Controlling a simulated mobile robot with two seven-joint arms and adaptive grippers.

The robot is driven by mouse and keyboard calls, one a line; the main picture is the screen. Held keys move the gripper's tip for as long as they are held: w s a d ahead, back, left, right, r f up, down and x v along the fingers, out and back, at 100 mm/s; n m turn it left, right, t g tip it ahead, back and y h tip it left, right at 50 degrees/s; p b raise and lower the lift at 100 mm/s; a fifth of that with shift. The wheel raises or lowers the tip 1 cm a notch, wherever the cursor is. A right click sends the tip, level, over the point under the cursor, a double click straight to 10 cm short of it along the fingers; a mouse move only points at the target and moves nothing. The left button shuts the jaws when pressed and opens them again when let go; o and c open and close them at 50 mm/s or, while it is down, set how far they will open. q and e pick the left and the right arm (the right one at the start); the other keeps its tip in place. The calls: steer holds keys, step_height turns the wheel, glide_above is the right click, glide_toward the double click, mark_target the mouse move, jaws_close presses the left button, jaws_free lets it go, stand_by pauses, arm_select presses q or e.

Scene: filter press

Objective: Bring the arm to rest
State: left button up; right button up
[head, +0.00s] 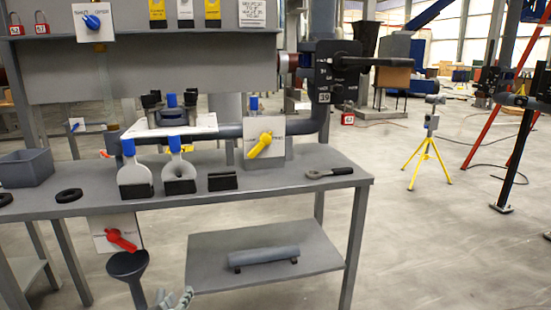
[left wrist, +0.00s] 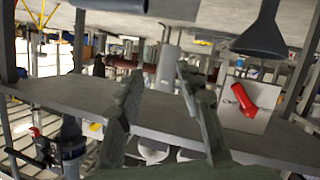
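My left gripper (head: 175,298) shows only by its fingertips at the bottom edge of the head view, below the bench front and just right of a dark funnel. In the left wrist view my left gripper (left wrist: 158,75) has its two fingers spread well apart, with nothing held between them. The wrist picture appears upside down. The rest of my left arm is out of the head view. My right gripper is in neither view.
The grey bench (head: 290,175) carries blue-topped fittings, a wrench (head: 330,172) and a yellow-handled valve (head: 260,145). The funnel (head: 127,265) and red handle (head: 122,240) are close to my left gripper. A lower shelf (head: 215,250) holds a grey cylinder (head: 263,257). Open floor lies right.

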arm_select(q)
steer(key=s+f+m+g, duration=0.4)
steer(key=s+f+g, duration=0.3)
steer(key=s+f, duration=1.2)
steer(key=s+a+f+m+g, duration=0.1)
steer(key=s+f, duration=0.3)
steer(key=s, duration=0.6)
steer(key=s+f+m+g+y, duration=0.1)
steer(key=s+f+g, duration=0.3)
steer(key=s, duration=0.5)
steer(key=shift+s+a+y, duration=0.3)
steer(key=shift+s+a, duration=0.05)
steer(key=shift+a, duration=0.05)
steer(key=shift+f, duration=0.1)
